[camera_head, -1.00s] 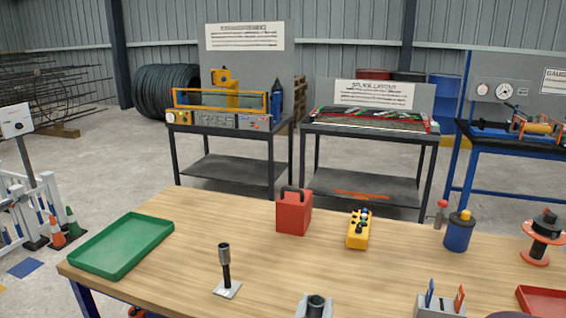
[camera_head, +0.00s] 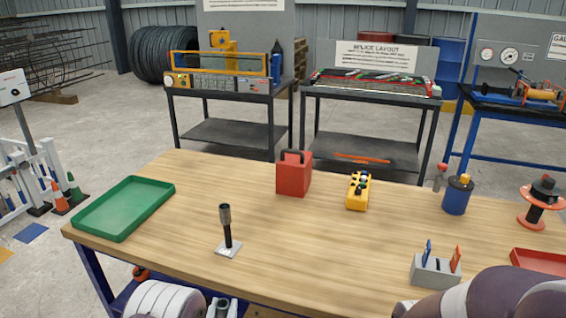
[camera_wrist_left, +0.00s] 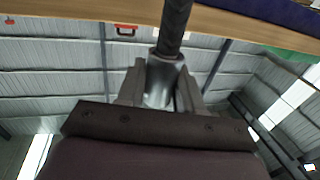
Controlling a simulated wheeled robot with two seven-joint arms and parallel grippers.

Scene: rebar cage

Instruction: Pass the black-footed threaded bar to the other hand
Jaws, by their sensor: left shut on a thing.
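My left gripper (camera_head: 222,308) is at the bottom edge of the head view, in front of the table, with only its tip region showing. In the left wrist view its jaws (camera_wrist_left: 160,88) are shut around the grey metal sleeve of a dark ribbed bar, the threaded bar (camera_wrist_left: 174,25). The bar runs out of the top of that view; no black foot can be made out. Another dark bar (camera_head: 227,234) with a grey top stands upright on a pale square plate on the table. My right arm shows at the bottom right, but its gripper is out of view.
The wooden table (camera_head: 300,245) holds a green tray (camera_head: 125,208), a red box (camera_head: 294,175), a yellow device (camera_head: 358,192), a blue can (camera_head: 457,197), an orange spool (camera_head: 540,205), a grey holder (camera_head: 436,270) and a red tray (camera_head: 540,262). The table's middle is clear.

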